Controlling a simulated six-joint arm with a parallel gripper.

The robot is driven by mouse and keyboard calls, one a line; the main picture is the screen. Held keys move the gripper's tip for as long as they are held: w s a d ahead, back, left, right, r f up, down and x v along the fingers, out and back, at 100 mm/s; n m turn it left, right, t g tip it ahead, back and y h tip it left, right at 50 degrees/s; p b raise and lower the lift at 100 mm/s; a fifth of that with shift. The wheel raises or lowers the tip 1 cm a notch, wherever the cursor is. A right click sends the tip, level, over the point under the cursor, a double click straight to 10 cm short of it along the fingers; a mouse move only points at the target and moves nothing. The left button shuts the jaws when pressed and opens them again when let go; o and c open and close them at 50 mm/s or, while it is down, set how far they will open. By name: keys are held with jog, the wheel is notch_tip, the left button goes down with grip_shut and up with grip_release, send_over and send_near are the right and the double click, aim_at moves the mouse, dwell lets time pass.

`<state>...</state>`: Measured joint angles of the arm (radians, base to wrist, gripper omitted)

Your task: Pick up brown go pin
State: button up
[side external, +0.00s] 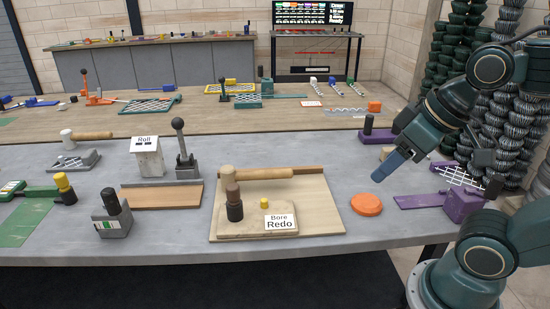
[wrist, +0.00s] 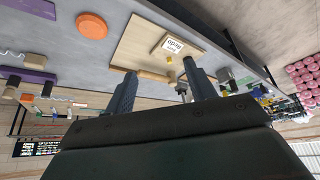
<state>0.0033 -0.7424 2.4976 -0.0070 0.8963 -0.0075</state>
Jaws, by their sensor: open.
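The brown go pin (side external: 233,191) stands upright at the left front of a light wooden board (side external: 325,220), its brown top above a dark cylindrical lower part. A small yellow peg (side external: 264,203) and a white "Bore Redo" card (side external: 280,222) are to its right. My gripper (side external: 384,171) is in the air to the right of the board, well apart from the pin. In the wrist view my gripper (wrist: 160,68) has its two fingers spread with nothing held between them. I cannot make out the pin there; the right finger may hide it.
A wooden mallet (side external: 265,173) lies along the back of the board. An orange disc (side external: 366,204) lies right of the board, near a purple fixture (side external: 465,205). A grey lever press (side external: 187,165) and a grey block with a black knob (side external: 111,220) stand left.

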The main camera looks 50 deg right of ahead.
jog(key=w+a+f+n+g+y, duration=0.1)
jog(key=w+a+f+n+y, duration=0.1)
jog(key=w+n, duration=0.35)
jog(key=w+a+f+n+y, duration=0.1)
jog(key=w+f+n+y, duration=0.15)
jog(key=w, duration=0.65)
jog(key=w+d+f+n+t+y, duration=0.2)
jog(key=w+f+y, duration=0.5)
jog(key=w, duration=0.4)
jog(key=shift+w+d+f+n, duration=0.25)
jog(key=shift+d+f+n, duration=0.05)
jog(key=shift+d+n, duration=0.6)
jog(key=shift+a, duration=0.1)
send_near(228, 204)
jog(key=shift+w+a+r, duration=0.25)
jog(key=shift+w+a, duration=0.35)
jog(key=shift+a, duration=0.35)
jog(key=shift+w+a+r, duration=0.3)
jog(key=shift+w+a, duration=0.35)
jog(key=shift+a, duration=0.25)
jog(key=shift+x, duration=2.65)
jog(key=shift+d, duration=0.1)
